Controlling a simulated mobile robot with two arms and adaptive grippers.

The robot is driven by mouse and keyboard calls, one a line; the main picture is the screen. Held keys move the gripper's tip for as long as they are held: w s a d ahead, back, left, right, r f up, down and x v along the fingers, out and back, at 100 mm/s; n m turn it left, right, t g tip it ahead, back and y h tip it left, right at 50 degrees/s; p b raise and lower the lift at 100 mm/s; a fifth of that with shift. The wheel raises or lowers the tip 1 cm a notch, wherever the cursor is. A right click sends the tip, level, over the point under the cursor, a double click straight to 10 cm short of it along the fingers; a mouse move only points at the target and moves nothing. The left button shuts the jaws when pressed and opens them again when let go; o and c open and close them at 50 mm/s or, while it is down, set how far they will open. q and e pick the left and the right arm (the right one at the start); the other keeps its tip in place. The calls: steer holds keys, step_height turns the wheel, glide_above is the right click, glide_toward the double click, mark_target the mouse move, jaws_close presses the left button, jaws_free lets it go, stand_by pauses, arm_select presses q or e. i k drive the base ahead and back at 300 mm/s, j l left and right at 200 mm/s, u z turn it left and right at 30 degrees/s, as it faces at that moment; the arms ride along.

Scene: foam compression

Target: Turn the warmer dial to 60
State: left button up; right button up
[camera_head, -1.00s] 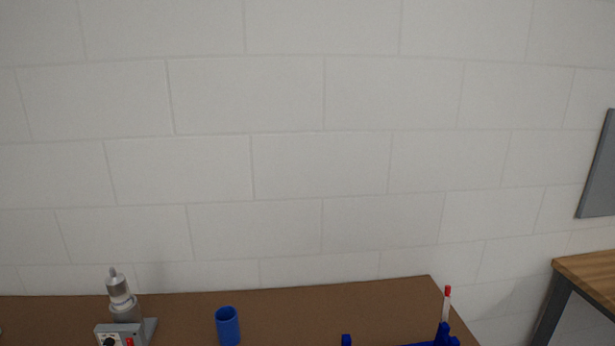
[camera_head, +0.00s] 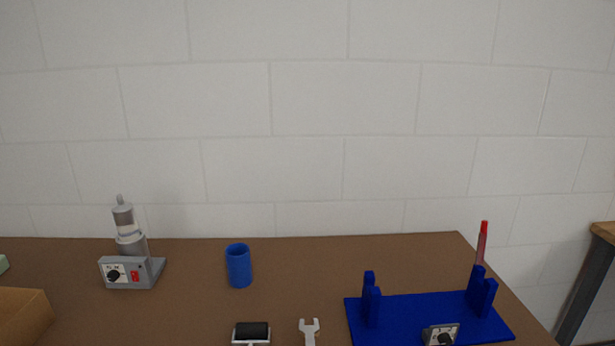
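A grey device (camera_head: 130,272) stands at the left of the brown table, with a metal and clear cylinder (camera_head: 128,230) upright on it. Its front panel has a black round dial (camera_head: 115,274) and a red switch (camera_head: 135,276). The dial's marks are too small to read. A second small panel with a dark dial (camera_head: 445,339) shows at the bottom edge, at the front of a blue stand, partly cut off. I cannot tell from labels which dial is the warmer's. Neither of my grippers is in view.
A blue cup (camera_head: 238,266) stands right of the grey device. A black roller (camera_head: 252,331) and a wrench (camera_head: 309,330) lie at the front. The blue stand (camera_head: 410,306) fills the right, with a red-topped stick (camera_head: 482,245) behind. A cardboard box (camera_head: 22,314) sits front left.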

mark_target(113, 275)
steer(key=j+u, duration=0.15)
steer(key=u, duration=1.05)
